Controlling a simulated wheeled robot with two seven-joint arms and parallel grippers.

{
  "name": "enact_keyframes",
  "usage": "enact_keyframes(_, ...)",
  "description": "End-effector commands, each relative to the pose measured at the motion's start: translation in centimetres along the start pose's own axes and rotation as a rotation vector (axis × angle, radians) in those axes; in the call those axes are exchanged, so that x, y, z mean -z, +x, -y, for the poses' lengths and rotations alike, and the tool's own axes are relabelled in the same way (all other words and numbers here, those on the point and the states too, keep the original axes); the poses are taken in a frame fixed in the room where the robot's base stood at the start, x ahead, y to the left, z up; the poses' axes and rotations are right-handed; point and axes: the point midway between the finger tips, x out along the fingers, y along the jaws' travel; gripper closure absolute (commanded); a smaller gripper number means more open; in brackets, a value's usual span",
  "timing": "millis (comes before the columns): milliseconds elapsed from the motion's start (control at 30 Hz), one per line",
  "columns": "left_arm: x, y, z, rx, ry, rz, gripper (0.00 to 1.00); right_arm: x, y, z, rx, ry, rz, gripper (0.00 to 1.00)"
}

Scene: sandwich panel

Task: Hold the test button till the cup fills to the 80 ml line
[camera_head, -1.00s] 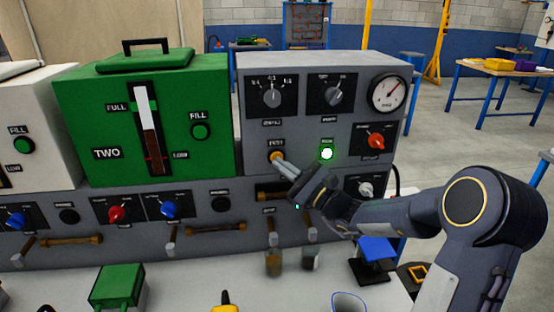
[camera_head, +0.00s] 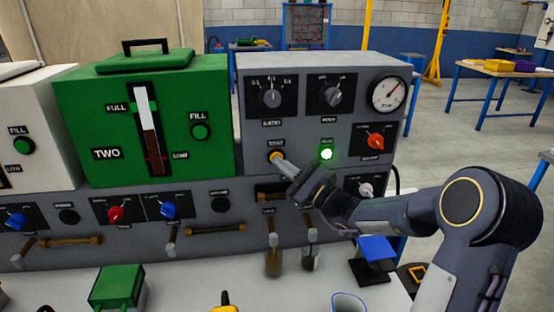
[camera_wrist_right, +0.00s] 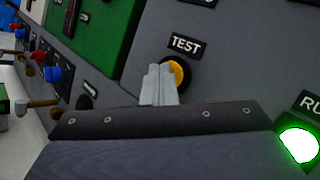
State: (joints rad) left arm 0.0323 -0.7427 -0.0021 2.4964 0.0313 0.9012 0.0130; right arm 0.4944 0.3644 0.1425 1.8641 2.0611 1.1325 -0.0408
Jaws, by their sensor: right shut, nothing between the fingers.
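The orange TEST button (camera_head: 276,156) is on the grey panel front, left of the glowing green RUN light (camera_head: 327,154). My right gripper (camera_head: 283,164) is shut and empty, with its fingertips at the button. In the right wrist view the fingertips (camera_wrist_right: 159,78) cover the left part of the button (camera_wrist_right: 180,72). They look to be touching it; how far it is pressed cannot be told. My left gripper is not in view.
A green tank (camera_head: 80,130) marked TWO stands left of the grey panel. A round gauge (camera_head: 388,92) and a red knob (camera_head: 376,142) are at the panel's right. A blue-topped stand (camera_head: 377,248) and a green box (camera_head: 117,288) are on the bench.

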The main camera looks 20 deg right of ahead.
Motion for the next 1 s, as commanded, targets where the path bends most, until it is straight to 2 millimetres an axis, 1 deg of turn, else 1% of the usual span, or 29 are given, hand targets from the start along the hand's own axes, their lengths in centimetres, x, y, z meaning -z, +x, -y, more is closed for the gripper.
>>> enact_keyframes(633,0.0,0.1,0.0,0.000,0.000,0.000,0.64,0.0,-0.1,-0.1,0.001,0.000,-0.001,1.00)
enact_keyframes(1000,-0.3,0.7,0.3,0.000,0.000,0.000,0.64,-0.7,-1.2,-0.8,0.001,0.000,-0.001,1.00)
